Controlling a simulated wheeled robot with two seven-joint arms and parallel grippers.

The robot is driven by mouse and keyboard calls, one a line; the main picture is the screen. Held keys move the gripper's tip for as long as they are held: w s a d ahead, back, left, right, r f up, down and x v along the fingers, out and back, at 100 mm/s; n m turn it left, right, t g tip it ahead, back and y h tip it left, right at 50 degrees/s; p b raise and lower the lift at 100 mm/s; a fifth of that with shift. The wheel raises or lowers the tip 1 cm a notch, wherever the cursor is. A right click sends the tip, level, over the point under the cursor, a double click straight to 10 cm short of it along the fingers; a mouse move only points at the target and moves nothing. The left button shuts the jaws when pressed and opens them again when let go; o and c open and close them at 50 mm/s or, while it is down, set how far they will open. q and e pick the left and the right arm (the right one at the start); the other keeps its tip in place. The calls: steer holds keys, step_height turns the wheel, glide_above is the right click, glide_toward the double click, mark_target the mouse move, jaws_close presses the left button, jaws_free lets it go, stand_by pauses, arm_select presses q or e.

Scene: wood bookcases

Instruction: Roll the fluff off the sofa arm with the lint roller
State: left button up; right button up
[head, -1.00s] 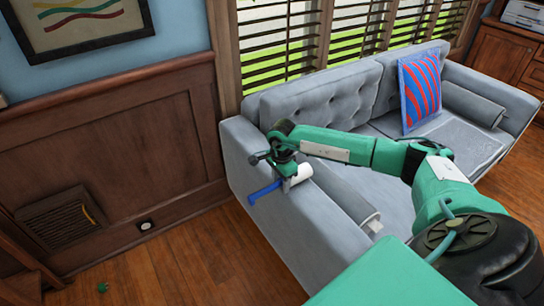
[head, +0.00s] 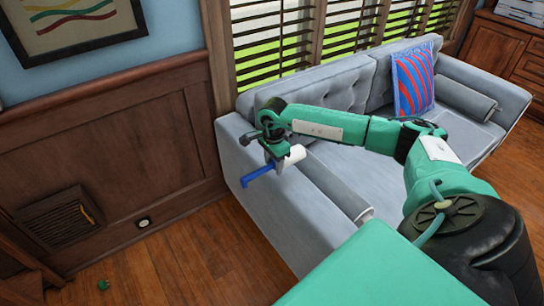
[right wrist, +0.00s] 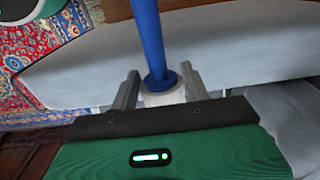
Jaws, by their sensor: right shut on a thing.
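The lint roller has a white roll (head: 292,158) and a blue handle (head: 258,173). My right gripper (head: 275,158) is shut on it, at or over the near sofa arm (head: 250,185); I cannot tell whether the roll touches the fabric. In the right wrist view, the blue handle (right wrist: 150,40) runs up from between the two fingers of the gripper (right wrist: 162,88), with a pale part of the roller at its base. No fluff can be made out on the grey arm. My left gripper is not in view.
A grey bolster (head: 335,187) lies along the inside of the near arm. A red-and-blue cushion (head: 413,80) leans on the sofa back. Wood panelling (head: 110,150) stands to the left. The wooden floor (head: 200,250) in front is mostly clear.

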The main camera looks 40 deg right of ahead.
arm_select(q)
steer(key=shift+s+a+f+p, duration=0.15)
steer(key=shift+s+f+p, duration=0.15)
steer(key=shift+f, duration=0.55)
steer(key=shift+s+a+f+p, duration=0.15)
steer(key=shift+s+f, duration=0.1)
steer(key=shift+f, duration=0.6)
arm_select(e)
steer(key=shift+r, duration=0.9)
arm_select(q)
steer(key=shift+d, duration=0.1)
